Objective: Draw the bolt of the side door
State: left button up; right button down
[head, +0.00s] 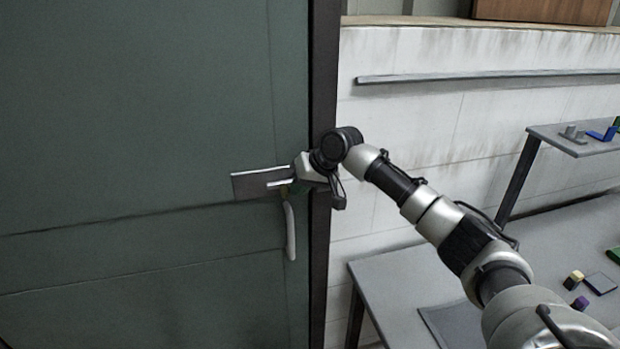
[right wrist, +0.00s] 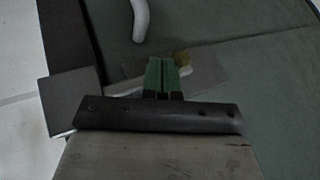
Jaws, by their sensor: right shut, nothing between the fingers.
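The side door (head: 150,100) is a large dark green panel that fills the left of the head view. On it, near its right edge, is a flat grey bolt plate (head: 250,186), which also shows in the right wrist view (right wrist: 207,73). The gripper hides part of the bolt. My left gripper is not in view.
A pale curved door handle (head: 290,230) hangs just below the bolt, also in the right wrist view (right wrist: 140,18). A dark door post (head: 322,80) borders the door. A white wall (head: 430,120) and grey tables (head: 395,275) with small blocks stand to the right.

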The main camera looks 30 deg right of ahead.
dwell(0.3)
jog(key=w+a+p, duration=0.1)
jog(key=a+p, duration=0.2)
jog(key=a, duration=0.3)
jog(key=shift+w+a, duration=0.2)
jog(key=shift+w, duration=0.1)
jog(key=b+v, duration=0.3)
jog(key=v, duration=0.8)
